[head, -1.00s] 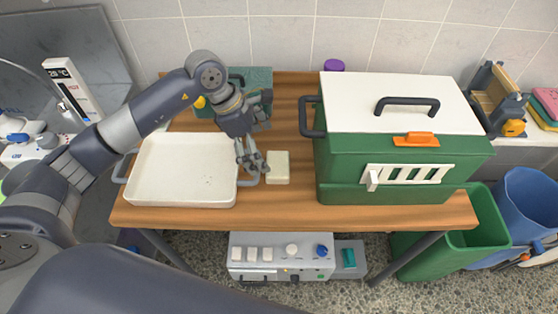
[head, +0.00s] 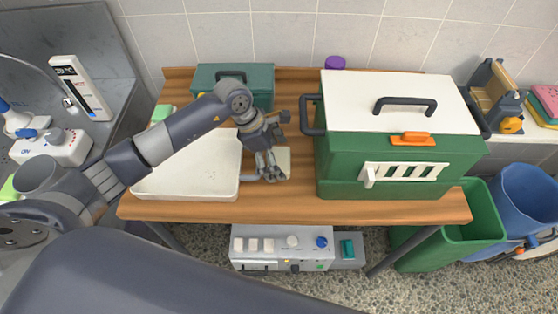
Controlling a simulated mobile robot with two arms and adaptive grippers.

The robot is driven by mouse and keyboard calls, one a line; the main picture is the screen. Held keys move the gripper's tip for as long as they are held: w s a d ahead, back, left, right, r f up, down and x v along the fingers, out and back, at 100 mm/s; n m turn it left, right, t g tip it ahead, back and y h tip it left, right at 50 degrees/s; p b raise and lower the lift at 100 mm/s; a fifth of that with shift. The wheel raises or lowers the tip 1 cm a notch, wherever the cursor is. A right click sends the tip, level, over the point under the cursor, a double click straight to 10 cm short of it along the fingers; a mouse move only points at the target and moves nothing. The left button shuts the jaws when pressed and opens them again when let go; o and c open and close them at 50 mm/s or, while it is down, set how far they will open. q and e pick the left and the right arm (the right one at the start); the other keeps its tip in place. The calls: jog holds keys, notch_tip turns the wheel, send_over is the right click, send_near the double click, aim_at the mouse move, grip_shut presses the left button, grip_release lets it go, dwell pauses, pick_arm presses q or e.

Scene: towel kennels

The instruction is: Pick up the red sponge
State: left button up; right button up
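I cannot make out a red sponge for certain in the head view. A cream block (head: 285,157) lies on the wooden table (head: 370,211) between the white tray and the green kennel. My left gripper (head: 274,176) points down at this block and covers part of it. I cannot tell whether its fingers are open or touch the block. My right gripper is not in view.
A white tray (head: 185,187) lies under my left arm. A green kennel (head: 345,160) with a white lid fills the table's right side. A teal box (head: 262,92) and a purple round thing (head: 335,62) stand behind. Pink-red and green layers (head: 546,97) show far right.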

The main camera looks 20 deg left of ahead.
aim_at(283, 158)
pick_arm(q)
jog(key=c, duration=0.4)
jog(key=shift+c, duration=0.4)
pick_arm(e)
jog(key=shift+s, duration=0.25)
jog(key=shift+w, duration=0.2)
pick_arm(q)
jog(key=shift+r, duration=0.15)
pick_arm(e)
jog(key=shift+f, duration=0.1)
